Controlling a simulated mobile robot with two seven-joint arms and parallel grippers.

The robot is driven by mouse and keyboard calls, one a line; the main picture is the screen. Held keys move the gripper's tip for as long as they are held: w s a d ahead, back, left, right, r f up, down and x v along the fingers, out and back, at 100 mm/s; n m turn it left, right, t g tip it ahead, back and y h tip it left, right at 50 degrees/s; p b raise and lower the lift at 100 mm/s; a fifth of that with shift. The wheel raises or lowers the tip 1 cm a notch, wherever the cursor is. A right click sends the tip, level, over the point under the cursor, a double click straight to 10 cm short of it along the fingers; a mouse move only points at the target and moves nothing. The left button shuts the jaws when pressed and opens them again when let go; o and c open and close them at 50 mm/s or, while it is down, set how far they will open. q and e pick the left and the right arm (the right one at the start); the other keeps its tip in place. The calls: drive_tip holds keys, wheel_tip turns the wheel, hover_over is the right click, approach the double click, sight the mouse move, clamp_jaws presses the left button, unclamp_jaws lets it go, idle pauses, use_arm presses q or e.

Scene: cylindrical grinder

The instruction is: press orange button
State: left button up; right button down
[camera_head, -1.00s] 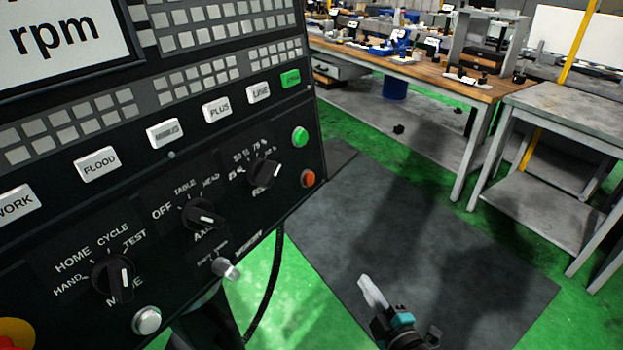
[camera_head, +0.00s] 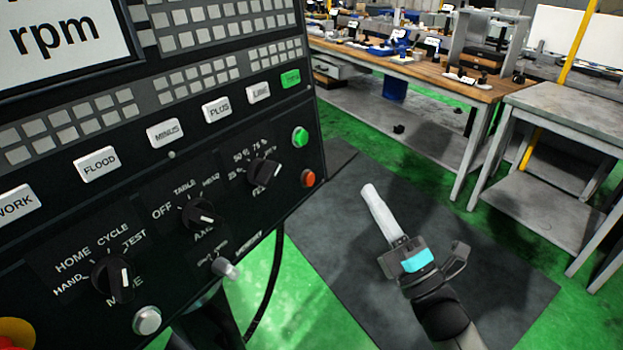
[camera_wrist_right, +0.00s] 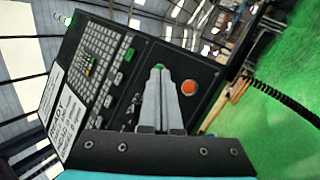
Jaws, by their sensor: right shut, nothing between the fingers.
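The orange button (camera_head: 308,178) is a small round button near the right edge of the black control panel (camera_head: 140,215), just below a green button (camera_head: 299,137). It also shows in the right wrist view as an orange disc (camera_wrist_right: 189,88), just right of my fingertips. My right gripper (camera_head: 370,190) is shut and empty, its pale fingers pointing up and slightly left. In the head view it stands to the right of the panel, apart from the button. In the right wrist view the shut fingers (camera_wrist_right: 158,72) partly cover the green button. My left gripper is not in view.
Black knobs (camera_head: 263,173) and a white button (camera_head: 147,320) sit on the panel. A red and yellow button (camera_head: 15,333) is at the lower left. A wooden workbench (camera_head: 430,75) and grey table (camera_head: 575,105) stand beyond. The dark mat (camera_head: 330,225) is clear.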

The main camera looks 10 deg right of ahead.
sight(308, 179)
drive_tip(key=w+a+f+b, duration=0.1)
drive_tip(key=w+a+b, duration=0.2)
drive_tip(key=w+a, duration=0.3)
drive_tip(key=shift+w+f, duration=0.25)
drive_tip(key=shift+f, duration=0.1)
drive_tip(key=shift+w, duration=0.1)
idle(2.0)
drive_tip(key=shift+w+a+b, duration=0.2)
drive_tip(key=shift+b, duration=0.15)
drive_tip(key=shift+w+a+f, duration=0.15)
drive_tip(key=shift+w+a, duration=0.15)
idle(0.7)
drive_tip(key=shift+s+d, duration=0.1)
drive_tip(key=shift+s+d+r, duration=0.2)
drive_tip(key=shift+s+d, duration=0.3)
idle(0.3)
